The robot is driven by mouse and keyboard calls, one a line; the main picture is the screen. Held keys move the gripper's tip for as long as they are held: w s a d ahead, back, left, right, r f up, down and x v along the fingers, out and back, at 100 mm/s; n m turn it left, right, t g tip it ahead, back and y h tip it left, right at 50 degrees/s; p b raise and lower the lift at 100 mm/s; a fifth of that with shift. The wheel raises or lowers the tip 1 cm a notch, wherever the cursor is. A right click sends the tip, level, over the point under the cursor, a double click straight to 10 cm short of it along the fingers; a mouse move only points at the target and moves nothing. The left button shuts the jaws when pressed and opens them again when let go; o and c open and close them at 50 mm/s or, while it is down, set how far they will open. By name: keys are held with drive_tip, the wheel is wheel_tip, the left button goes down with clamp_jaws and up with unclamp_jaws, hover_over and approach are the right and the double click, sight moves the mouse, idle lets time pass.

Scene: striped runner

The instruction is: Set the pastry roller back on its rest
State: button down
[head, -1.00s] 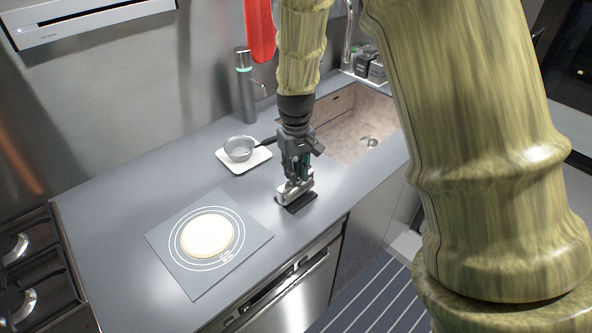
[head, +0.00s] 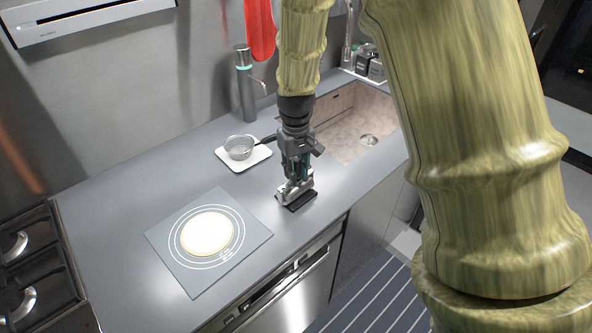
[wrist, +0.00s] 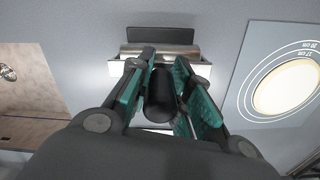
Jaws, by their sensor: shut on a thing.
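The pastry roller, with a shiny metal cylinder (wrist: 158,50) and a black handle (wrist: 160,98), is held by my gripper (wrist: 158,85). The green-padded fingers are shut on the handle, one on each side. In the head view my gripper (head: 296,172) points down, with the roller (head: 291,190) under it at the counter's front right. The rest, a small black slab (head: 303,202), lies right at the roller and is partly hidden by it. In the wrist view the dark rest (wrist: 160,35) shows just beyond the cylinder. I cannot tell whether the roller touches it.
A grey pastry mat (head: 180,262) with round dough (head: 207,233) lies to the left. A sieve (head: 239,147) sits on a white tray (head: 262,153) behind. The sink (head: 350,125) is to the back right. The counter between mat and rest is clear.

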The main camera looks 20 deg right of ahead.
drive_tip(key=shift+f, duration=0.2)
drive_tip(key=c, duration=1.2)
unclamp_jaws()
drive_tip(key=shift+c, duration=0.2)
